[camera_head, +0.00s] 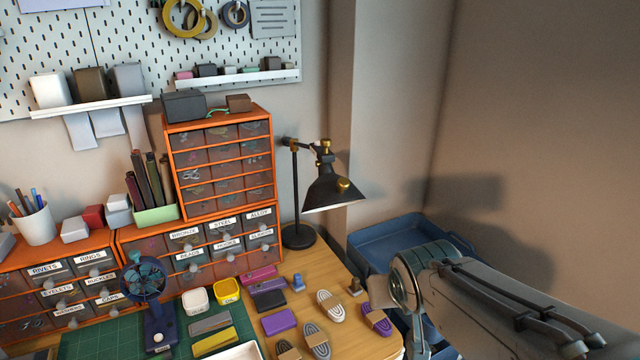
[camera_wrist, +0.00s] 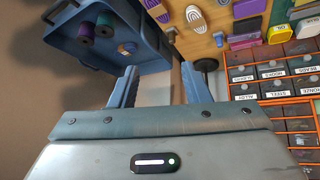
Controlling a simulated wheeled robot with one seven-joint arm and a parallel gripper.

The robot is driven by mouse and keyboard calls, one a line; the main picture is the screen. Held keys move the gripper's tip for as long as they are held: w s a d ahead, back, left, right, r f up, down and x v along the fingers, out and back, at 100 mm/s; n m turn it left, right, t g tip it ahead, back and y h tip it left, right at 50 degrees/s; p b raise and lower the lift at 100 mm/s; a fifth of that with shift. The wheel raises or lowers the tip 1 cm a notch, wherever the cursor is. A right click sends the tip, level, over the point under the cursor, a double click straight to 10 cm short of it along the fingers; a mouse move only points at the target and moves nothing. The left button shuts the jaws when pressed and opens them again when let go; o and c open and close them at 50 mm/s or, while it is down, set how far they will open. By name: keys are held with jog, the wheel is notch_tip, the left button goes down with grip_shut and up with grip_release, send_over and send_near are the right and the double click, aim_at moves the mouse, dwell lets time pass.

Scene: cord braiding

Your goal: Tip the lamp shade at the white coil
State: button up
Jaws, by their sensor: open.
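The black lamp with brass fittings stands on a round base at the back of the wooden desk. Its cone-shaped lamp shade (camera_head: 328,192) hangs to the right of the post, its mouth facing down and a brass knob on its side. The white coil (camera_head: 330,306) lies flat on the desk in front of the lamp, apart from it; it also shows in the wrist view (camera_wrist: 195,17). My gripper (camera_wrist: 160,86) is open and empty in the wrist view, with the dark lamp base (camera_wrist: 206,65) beyond its right finger. The shade cannot be made out there.
A grey coil (camera_head: 316,339) and a purple coil (camera_head: 378,319) lie near the white one. Orange drawer cabinets (camera_head: 221,160) stand left of the lamp. A blue bin (camera_head: 383,236) is right of the desk, with spools inside in the wrist view (camera_wrist: 85,32).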

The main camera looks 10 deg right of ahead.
jog(key=w+d+r+t, duration=0.3)
jog(key=w+r+t, duration=0.2)
jog(key=w+t, duration=0.1)
jog(key=n+t+y+b, duration=0.2)
jog(key=n+t+y, duration=0.2)
jog(key=y, duration=0.3)
send_near(346, 188)
jog(key=x, duration=1.1)
jog(key=shift+r+p, duration=0.1)
jog(key=shift+p, duration=0.25)
grip_shut()
